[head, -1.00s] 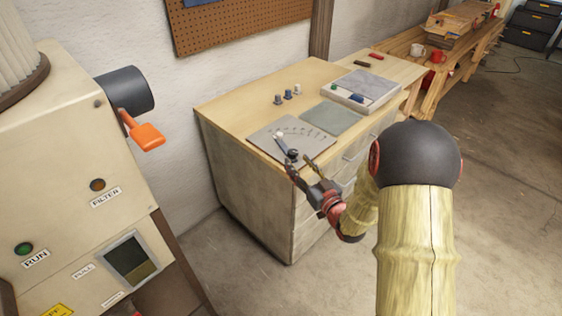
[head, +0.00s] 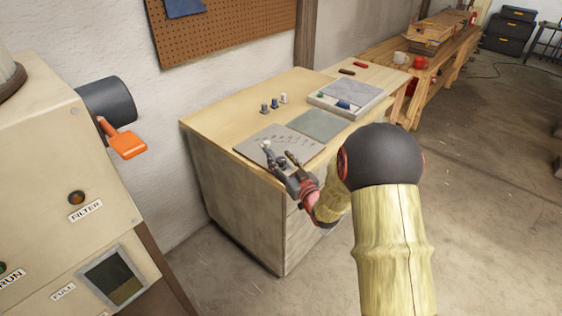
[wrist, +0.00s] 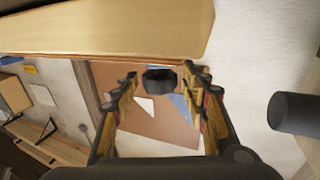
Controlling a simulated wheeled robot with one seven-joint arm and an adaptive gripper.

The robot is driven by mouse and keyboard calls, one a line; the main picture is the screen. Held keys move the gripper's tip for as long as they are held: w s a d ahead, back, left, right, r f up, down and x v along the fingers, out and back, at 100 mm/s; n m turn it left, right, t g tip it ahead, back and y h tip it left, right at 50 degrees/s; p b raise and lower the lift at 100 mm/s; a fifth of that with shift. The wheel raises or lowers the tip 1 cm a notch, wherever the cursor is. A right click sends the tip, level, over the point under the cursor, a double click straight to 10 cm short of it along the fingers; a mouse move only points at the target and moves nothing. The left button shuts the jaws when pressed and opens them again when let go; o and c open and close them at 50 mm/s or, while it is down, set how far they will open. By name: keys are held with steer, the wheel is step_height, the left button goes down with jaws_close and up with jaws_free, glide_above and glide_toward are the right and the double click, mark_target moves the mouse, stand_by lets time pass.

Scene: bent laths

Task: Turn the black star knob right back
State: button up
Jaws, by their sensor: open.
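The black star knob (wrist: 160,79) shows in the wrist view as a dark, lobed shape between the tips of my gripper (wrist: 161,76). My gripper is open, with one finger on each side of the knob and a gap on both sides. In the head view my gripper (head: 283,164) is at the front edge of a grey plate (head: 258,150) with an arc of marks, on the cabinet top. There the gripper mostly hides the knob. A small white ball (head: 267,145) shows just beyond the fingers.
The plate lies on a wooden cabinet (head: 232,113). Small pegs (head: 274,104), a grey-green mat (head: 318,125) and a partitioned tray (head: 347,97) are also on it. A beige machine with an orange lever (head: 127,144) stands at left. A pegboard (head: 225,35) hangs behind.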

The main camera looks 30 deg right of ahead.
steer(key=shift+c, duration=0.4)
steer(key=c, duration=1.1)
steer(key=shift+o, duration=0.2)
steer(key=shift+y, duration=0.4)
steer(key=n+y+p, duration=0.1)
steer(key=n+y, duration=0.2)
steer(key=y, duration=0.1)
steer(key=shift+d+g, duration=0.15)
steer(key=shift+g, duration=0.15)
steer(key=n+g+y+p, duration=0.1)
steer(key=n+y, duration=0.1)
steer(key=y, duration=0.1)
steer(key=shift+n+y+p, duration=0.3)
steer(key=shift+y+p, duration=0.1)
steer(key=n+g+y+p, duration=0.2)
steer(key=n+g+y, duration=0.2)
steer(key=g+y, duration=0.1)
steer(key=shift+n+y+p, duration=0.4)
steer(key=shift+n+g+y, duration=0.3)
steer(key=shift+g, duration=0.1)
steer(key=o, duration=1.1)
